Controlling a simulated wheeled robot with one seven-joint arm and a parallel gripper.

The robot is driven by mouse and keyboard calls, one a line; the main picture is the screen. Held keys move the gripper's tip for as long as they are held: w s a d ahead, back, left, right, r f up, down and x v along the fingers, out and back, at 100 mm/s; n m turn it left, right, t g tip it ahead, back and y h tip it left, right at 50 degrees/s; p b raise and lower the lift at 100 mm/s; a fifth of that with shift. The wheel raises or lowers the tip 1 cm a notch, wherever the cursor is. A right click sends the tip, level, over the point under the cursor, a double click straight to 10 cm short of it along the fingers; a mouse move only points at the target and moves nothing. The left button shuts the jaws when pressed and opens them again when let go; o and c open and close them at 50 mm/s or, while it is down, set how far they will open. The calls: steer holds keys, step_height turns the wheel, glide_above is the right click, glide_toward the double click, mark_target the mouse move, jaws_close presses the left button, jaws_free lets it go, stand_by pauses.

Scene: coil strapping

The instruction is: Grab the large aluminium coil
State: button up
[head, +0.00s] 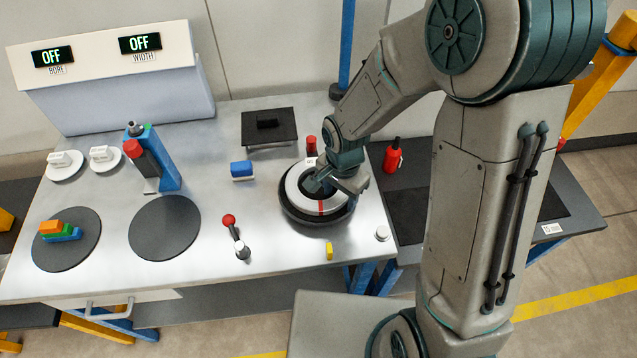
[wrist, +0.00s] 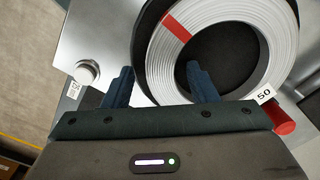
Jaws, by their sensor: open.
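The large aluminium coil (head: 296,190) is a pale ring with a red strap mark, lying flat on a round black stand at the right of the steel bench. In the wrist view the coil (wrist: 165,62) fills the upper right, with a red band and a "50" tag at its rim. My gripper (head: 332,184) is over the coil's right side in the head view. In the wrist view my gripper (wrist: 158,84) is open, one finger outside the ring and the other over its dark bore. Nothing is between the fingers but part of the ring's near side; contact cannot be told.
A blue post with a red head (head: 150,160) stands further left. A red bottle (head: 393,157) stands on the dark side table. Bench front-centre is mostly clear.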

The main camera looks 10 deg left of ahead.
jaws_close()
steer(key=shift+w+r, duration=0.1)
steer(key=shift+r, duration=0.1)
